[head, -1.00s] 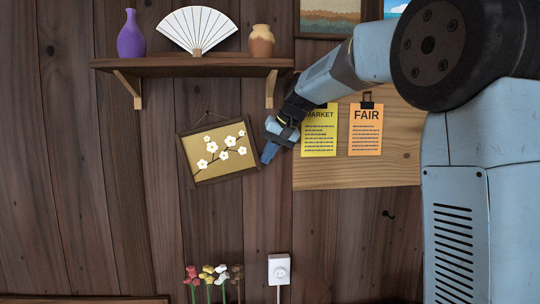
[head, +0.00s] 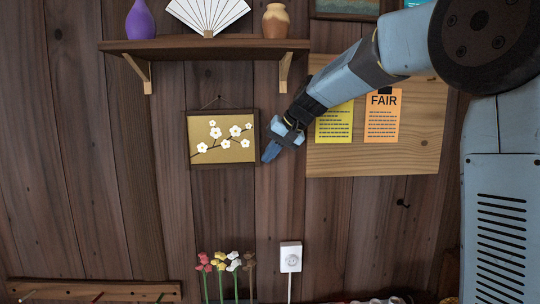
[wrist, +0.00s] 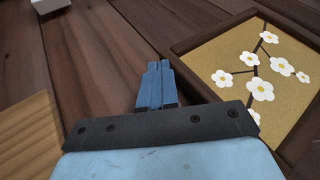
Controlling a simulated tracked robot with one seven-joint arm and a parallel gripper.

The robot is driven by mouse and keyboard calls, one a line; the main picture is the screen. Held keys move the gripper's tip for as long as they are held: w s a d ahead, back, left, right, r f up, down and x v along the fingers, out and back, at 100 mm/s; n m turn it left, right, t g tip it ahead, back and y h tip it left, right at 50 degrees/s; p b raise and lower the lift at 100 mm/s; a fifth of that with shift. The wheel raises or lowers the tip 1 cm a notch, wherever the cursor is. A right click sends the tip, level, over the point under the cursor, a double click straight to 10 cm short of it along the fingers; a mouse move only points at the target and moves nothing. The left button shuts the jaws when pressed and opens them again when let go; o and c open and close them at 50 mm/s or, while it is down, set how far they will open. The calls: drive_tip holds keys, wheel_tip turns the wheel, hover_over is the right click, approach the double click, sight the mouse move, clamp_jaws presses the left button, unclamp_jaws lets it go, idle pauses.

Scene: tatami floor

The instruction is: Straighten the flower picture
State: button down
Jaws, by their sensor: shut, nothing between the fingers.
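The flower picture (head: 207,126) hangs on the dark plank wall below the shelf. It has a dark frame and white blossoms on a gold ground, and in the head view its edges look close to level. A string runs up from it to a point on the wall. My gripper (head: 271,151) is shut and empty, just right of the frame's right edge. In the wrist view my gripper's blue fingers (wrist: 156,84) are together, and the picture (wrist: 233,57) lies to their right. I cannot tell whether the fingers touch the frame.
A shelf (head: 205,48) above holds a purple vase (head: 140,20), a fan (head: 207,14) and a tan jar (head: 276,21). A notice board (head: 425,120) with papers is to the right. A socket (head: 291,257) and several artificial flowers (head: 220,262) are below.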

drive_tip(key=d+v, duration=0.1)
drive_tip(key=v, duration=0.8)
drive_tip(key=s+d+f+h, duration=0.2)
drive_tip(key=s+d+f, duration=0.3)
drive_tip(key=s, duration=0.5)
drive_tip(key=s+d+f+m+t+h, duration=0.1)
drive_tip(key=s+d+f+h, duration=0.1)
drive_tip(key=s+d+f, duration=0.4)
drive_tip(key=s+d+f+m+h, duration=0.1)
drive_tip(key=s+d+f, duration=0.5)
drive_tip(key=s, duration=0.9)
drive_tip(key=shift+s+d+f+t+h, duration=0.25)
drive_tip(key=shift+s+d+t+h, duration=0.15)
drive_tip(key=shift+d+h, duration=0.6)
